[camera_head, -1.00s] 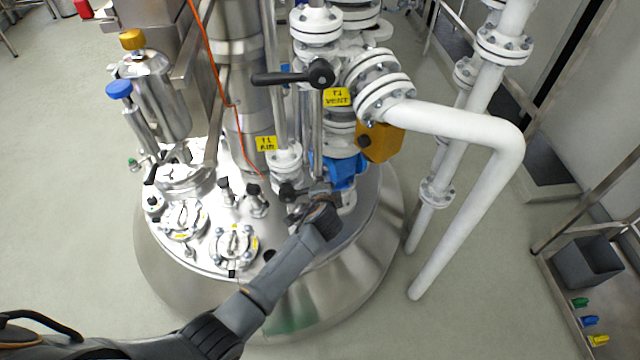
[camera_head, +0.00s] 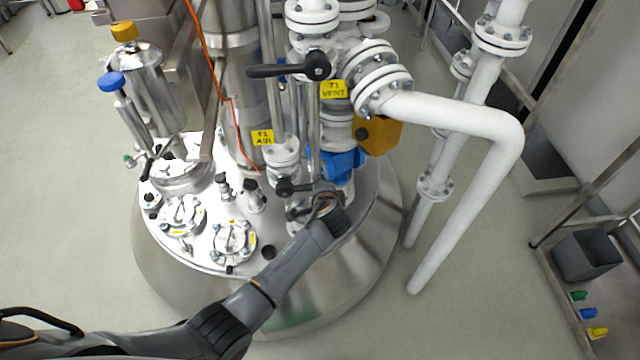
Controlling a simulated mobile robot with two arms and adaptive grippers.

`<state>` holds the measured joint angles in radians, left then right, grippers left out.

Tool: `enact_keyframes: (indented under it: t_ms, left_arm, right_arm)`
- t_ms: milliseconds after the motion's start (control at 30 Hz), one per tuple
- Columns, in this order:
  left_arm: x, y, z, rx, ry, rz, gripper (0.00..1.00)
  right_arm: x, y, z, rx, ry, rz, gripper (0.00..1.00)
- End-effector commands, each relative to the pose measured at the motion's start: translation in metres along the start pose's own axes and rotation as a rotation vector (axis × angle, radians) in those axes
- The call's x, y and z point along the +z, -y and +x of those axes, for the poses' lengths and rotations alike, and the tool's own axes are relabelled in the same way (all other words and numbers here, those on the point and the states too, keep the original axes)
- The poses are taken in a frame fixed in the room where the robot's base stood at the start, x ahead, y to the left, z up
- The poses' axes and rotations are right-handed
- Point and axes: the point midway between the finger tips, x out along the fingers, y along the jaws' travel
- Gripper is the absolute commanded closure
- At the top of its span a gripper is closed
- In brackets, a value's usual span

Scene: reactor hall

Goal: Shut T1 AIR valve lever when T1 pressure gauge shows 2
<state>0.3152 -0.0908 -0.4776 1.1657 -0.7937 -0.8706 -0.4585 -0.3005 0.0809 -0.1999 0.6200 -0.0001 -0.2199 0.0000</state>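The yellow T1 AIR label (camera_head: 263,137) is on a vertical pipe at the middle of the head view. Below it, a small black valve lever (camera_head: 288,187) sits on the white-flanged pipe (camera_head: 284,152) near the vessel top. My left gripper (camera_head: 318,200) is at the right end of this lever, very close to it. Its fingers are small and partly hidden by my wrist, so contact and opening cannot be told. No T1 pressure gauge reading can be made out. My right gripper is not in view.
A longer black lever (camera_head: 290,68) lies horizontal above, by the yellow T1 VENT label (camera_head: 333,90). A blue valve body (camera_head: 343,162), an orange box (camera_head: 379,135) and a thick white pipe (camera_head: 455,117) stand close to the right. Clamped ports (camera_head: 233,240) cover the steel vessel lid.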

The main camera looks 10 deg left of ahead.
Motion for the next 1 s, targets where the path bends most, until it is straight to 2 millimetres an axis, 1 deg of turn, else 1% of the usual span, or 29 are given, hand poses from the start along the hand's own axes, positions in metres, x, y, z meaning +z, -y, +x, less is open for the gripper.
enact_keyframes:
  t_ms: [33, 67, 100, 233, 533, 667, 767, 833, 1000]
  left_arm:
    - [-0.003, -0.012, -0.002, 0.021, -0.005, 0.003, 1.0]
    - [-0.003, -0.012, -0.003, 0.02, -0.005, 0.003, 1.0]
    - [-0.004, -0.012, -0.003, 0.02, -0.005, 0.003, 0.83]
    - [-0.003, -0.011, -0.003, 0.018, -0.006, 0.003, 0.56]
    - [-0.001, -0.006, -0.002, 0.009, -0.003, 0.001, 0.56]
    - [-0.001, -0.005, -0.008, 0.007, -0.003, 0.0, 0.56]
    - [-0.002, -0.006, -0.019, 0.008, -0.004, 0.0, 0.56]
    - [-0.002, -0.006, -0.03, 0.007, -0.005, -0.001, 0.56]
    - [-0.002, -0.007, -0.063, 0.009, -0.006, -0.001, 0.56]
  right_arm:
    - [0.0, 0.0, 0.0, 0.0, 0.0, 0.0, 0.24]
    - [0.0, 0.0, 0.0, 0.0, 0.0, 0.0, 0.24]
    - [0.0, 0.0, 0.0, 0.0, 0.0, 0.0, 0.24]
    - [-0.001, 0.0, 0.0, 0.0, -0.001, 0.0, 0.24]
    - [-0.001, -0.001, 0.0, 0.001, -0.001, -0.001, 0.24]
    - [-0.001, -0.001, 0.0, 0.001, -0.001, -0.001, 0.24]
    - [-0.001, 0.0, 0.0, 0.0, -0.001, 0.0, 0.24]
    - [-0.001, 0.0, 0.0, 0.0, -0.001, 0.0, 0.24]
    - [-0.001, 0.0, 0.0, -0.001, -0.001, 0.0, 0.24]
